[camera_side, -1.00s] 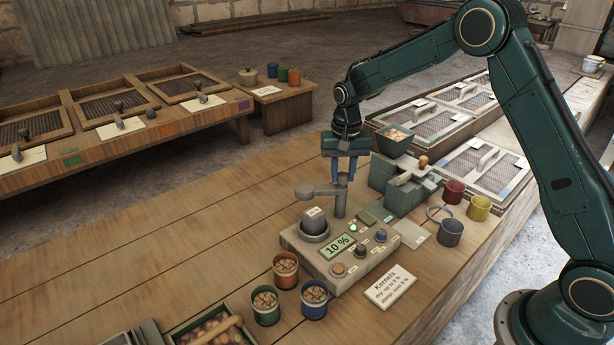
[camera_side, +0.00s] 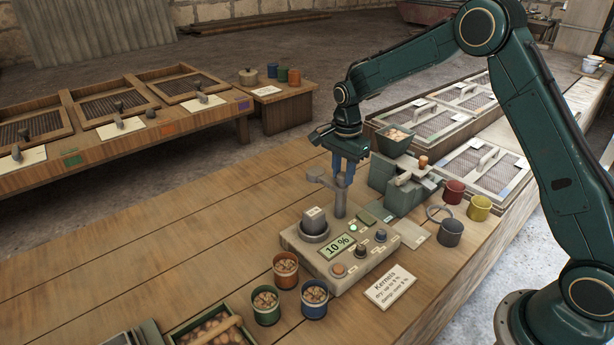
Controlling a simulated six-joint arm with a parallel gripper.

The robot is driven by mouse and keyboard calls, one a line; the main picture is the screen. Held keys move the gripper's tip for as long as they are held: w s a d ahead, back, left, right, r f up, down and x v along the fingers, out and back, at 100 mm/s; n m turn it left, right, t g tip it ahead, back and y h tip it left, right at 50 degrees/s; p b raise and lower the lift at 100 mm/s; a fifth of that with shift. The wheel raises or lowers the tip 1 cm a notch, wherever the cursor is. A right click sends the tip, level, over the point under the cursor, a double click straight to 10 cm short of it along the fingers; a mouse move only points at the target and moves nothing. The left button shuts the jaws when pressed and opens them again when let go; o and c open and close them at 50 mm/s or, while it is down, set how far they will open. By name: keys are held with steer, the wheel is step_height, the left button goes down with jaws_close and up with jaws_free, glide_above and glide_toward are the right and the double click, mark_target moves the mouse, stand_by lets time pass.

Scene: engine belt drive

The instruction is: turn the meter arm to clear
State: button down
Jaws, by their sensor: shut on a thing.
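The moisture meter (camera_side: 292,240) is a grey box on the wooden bench, with a green display reading 10 %, a lit green lamp and several knobs. A grey cup (camera_side: 314,228) stands on its back left part. The meter arm (camera_side: 322,178) sits on top of an upright grey post (camera_side: 340,203) and points to the left and back, off to the side of the space above the cup. My gripper (camera_side: 344,172) is over the post, pointing down, with its blue fingers shut on the meter arm near the post. The fingers partly hide the arm's inner end.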

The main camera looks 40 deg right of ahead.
steer(key=shift+r+m, duration=0.1)
steer(key=shift+m, duration=0.4)
steer(key=c, duration=1.1)
jaws_free()
step_height(320, 180, up, 14)
steer(key=shift+f, duration=0.1)
